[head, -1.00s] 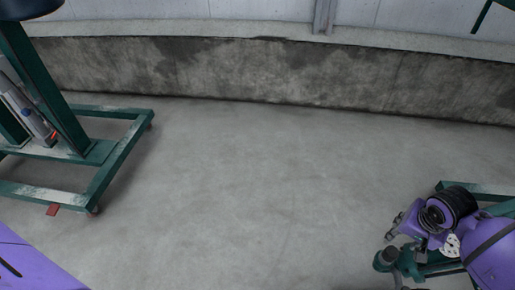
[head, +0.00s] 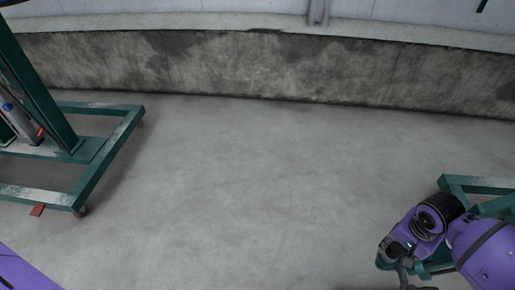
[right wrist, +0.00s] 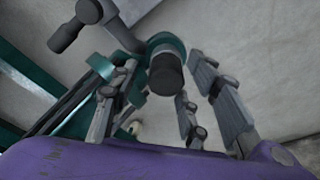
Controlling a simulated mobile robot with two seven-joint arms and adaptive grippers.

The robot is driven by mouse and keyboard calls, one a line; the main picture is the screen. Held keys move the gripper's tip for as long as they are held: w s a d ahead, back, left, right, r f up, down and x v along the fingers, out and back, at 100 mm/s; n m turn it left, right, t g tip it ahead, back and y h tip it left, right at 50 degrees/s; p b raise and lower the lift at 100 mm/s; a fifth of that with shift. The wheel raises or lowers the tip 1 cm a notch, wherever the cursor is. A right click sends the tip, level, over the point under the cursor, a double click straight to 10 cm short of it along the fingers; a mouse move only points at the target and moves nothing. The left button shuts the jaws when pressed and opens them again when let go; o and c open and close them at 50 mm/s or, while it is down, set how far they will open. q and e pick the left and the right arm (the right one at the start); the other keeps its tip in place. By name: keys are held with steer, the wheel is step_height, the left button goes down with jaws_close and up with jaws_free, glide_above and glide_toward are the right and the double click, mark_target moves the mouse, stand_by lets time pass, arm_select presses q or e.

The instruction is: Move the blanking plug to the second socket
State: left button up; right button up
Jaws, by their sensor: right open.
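My right gripper (head: 396,252) is at the lower right in the head view, over a green stand. In the right wrist view its grey fingers stand apart, open, on both sides of a dark round cylinder (right wrist: 166,75). That cylinder sits at a green ring (right wrist: 168,42) and looks like the blanking plug in a socket; I cannot tell whether a finger touches it. A grey T-shaped piece (right wrist: 88,22) is at the upper left there. The second socket cannot be made out surely. My left gripper is out of view; only purple of my left arm shows.
The green stand's frame (head: 478,184) runs beneath my right arm. Another green wheeled frame (head: 107,155) stands at the left, with a grey cylinder (head: 20,125) on it. The concrete floor (head: 250,190) between is clear, up to a low stained wall (head: 240,68).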

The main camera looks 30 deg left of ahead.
steer(key=shift+r, duration=0.2)
steer(key=shift+c, duration=0.8)
jaws_close()
steer(key=shift+d, duration=0.1)
